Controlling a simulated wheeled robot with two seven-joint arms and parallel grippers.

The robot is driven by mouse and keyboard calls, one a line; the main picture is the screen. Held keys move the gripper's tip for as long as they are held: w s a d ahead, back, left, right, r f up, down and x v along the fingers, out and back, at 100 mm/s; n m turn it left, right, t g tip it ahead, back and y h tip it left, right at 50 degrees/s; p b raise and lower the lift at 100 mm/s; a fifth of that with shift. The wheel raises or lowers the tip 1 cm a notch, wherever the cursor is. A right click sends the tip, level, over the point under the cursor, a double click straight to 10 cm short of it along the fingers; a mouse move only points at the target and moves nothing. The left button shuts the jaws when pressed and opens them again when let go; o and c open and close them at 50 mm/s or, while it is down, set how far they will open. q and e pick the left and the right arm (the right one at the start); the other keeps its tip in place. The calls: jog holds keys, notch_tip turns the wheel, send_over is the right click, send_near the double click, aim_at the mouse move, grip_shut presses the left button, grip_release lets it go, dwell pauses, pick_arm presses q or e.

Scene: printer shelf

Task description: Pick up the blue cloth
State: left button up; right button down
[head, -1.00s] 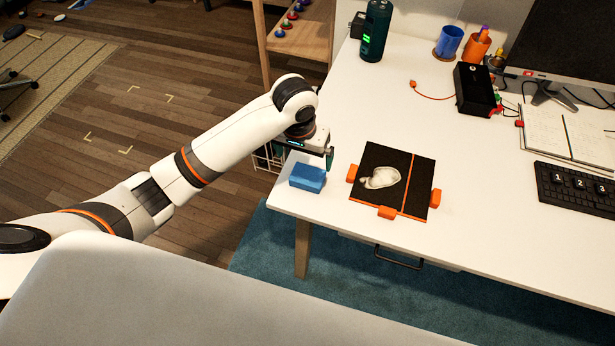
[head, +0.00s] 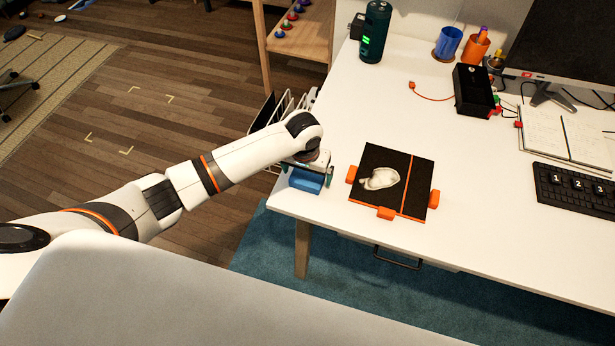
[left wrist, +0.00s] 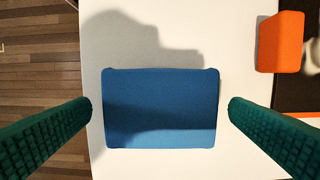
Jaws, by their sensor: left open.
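The blue cloth (head: 306,181) is a folded, block-like pad lying on the white desk near its left corner. In the left wrist view the blue cloth (left wrist: 160,108) fills the middle, partly in shadow. My left gripper (head: 307,176) is right over it in the head view. In the left wrist view the green ridged fingers of my left gripper (left wrist: 160,112) are apart, one on each side of the cloth, with gaps between them and its edges. The gripper is open and holds nothing. My right gripper is not in view.
Right of the cloth lies a black board (head: 413,164) with a pale shape on it and orange blocks (head: 386,213) at its edges. A green bottle (head: 375,32), a black box (head: 474,90) and a keyboard (head: 575,190) stand farther off. The desk's left edge is close to the cloth.

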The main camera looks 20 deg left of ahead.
aim_at(307, 176)
pick_arm(q)
jog(key=shift+f, duration=0.35)
jog(key=shift+c, duration=0.6)
jog(key=c, duration=0.8)
notch_tip(307, 176, up, 10)
jog(key=shift+r, duration=0.1)
jog(key=shift+c, duration=0.2)
jog(key=o, duration=0.5)
jog(key=shift+c, duration=0.2)
jog(key=c, duration=0.3)
